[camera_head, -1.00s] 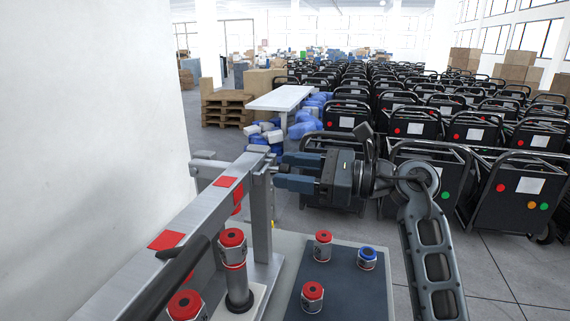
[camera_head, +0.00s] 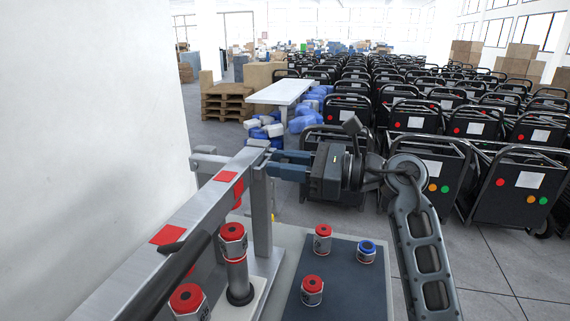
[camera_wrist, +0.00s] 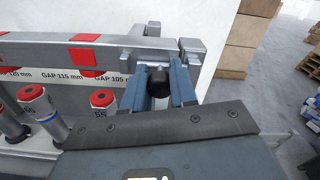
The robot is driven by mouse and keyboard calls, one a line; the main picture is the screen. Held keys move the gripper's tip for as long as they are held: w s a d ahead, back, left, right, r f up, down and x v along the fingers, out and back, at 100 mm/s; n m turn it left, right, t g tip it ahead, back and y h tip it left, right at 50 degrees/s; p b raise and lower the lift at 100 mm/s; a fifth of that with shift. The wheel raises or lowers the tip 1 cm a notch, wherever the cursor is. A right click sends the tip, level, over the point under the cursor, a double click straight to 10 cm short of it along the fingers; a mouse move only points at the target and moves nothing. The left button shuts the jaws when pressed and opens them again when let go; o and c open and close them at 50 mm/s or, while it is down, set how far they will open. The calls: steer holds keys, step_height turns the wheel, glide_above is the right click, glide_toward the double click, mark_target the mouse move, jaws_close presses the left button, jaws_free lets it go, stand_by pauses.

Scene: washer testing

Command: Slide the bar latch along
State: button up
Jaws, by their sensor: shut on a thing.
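The bar latch (camera_wrist: 190,50) is grey metal at the far end of a long grey beam (camera_head: 196,205) with red patches. A black round knob (camera_wrist: 157,83) shows between my fingers and seems to be its handle. My gripper (camera_head: 271,163) reaches in from the right at the beam's far end. In the wrist view my gripper (camera_wrist: 157,64) has one finger on each side of the knob, shut on it. The fingers hide the knob in the head view, and part of the latch's joint with the beam is hidden.
Red-topped cylinders (camera_head: 232,240) stand below the beam, and more sit on a dark mat (camera_head: 340,285) with a blue-topped one (camera_head: 366,251). A white wall (camera_head: 90,120) rises at left. Black wheeled machines (camera_head: 430,175) crowd the space behind my arm.

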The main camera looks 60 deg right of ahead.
mark_target(254, 169)
jaws_close()
steer(key=shift+s+a+b, duration=0.3)
steer(key=shift+a, duration=0.5)
steer(key=shift+s+a+b, duration=0.25)
steer(key=shift+a+b, duration=0.05)
steer(key=shift+a, duration=0.5)
steer(key=o, duration=1)
jaws_free()
steer(key=shift+c, duration=0.2)
steer(key=shift+s, duration=0.1)
steer(key=b+v, duration=0.2)
steer(key=v, duration=0.5)
steer(key=shift+s, duration=0.3)
steer(key=shift+d, duration=0.1)
